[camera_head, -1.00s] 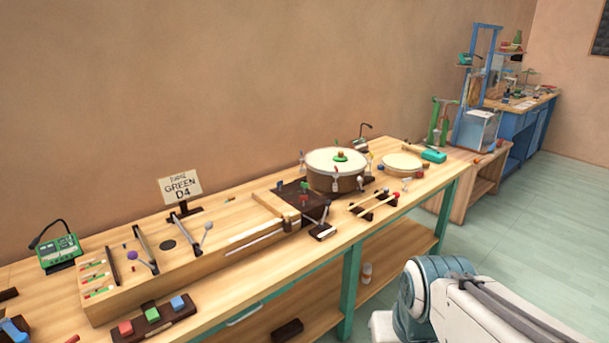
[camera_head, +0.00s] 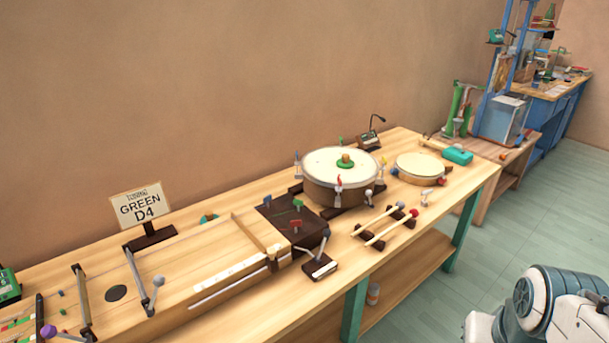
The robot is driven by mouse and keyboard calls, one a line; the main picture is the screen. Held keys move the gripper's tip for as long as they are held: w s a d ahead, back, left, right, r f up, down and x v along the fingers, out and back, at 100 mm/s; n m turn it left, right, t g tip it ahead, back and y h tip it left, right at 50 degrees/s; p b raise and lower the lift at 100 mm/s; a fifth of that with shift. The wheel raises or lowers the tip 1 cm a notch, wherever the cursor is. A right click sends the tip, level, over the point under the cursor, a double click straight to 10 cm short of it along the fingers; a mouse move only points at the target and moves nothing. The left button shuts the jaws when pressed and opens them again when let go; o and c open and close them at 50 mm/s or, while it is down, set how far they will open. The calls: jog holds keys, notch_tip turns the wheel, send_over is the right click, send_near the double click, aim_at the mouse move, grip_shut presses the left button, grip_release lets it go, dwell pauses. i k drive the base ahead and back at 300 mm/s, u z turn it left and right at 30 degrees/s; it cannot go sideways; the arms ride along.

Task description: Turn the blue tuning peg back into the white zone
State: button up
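A wooden stringed box (camera_head: 215,262) lies along the bench, with a dark peg block (camera_head: 278,232) at its right end. Several small coloured pegs stand on the block: a blue peg (camera_head: 267,201) at its back left, a green peg (camera_head: 298,204) and a red peg (camera_head: 296,225). Another blue-tipped piece (camera_head: 326,234) shows at the block's front right edge. The zone markings around the pegs are too small to make out, so I cannot tell which zone the blue peg points to. My gripper is not in view; part of my white and teal arm shows at the lower right.
A drum (camera_head: 340,178) stands right behind the peg block. Mallets (camera_head: 388,228) on a rack and a small dark stand (camera_head: 320,267) lie in front. A sign reading GREEN D4 (camera_head: 141,207) stands at the back. Floor in front of the bench is clear.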

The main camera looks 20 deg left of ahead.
aim_at(268, 198)
jog(key=u, duration=0.35)
jog(key=i, duration=0.75)
jog(key=u, duration=1)
jog(key=i, duration=0.3)
jog(key=u, duration=0.2)
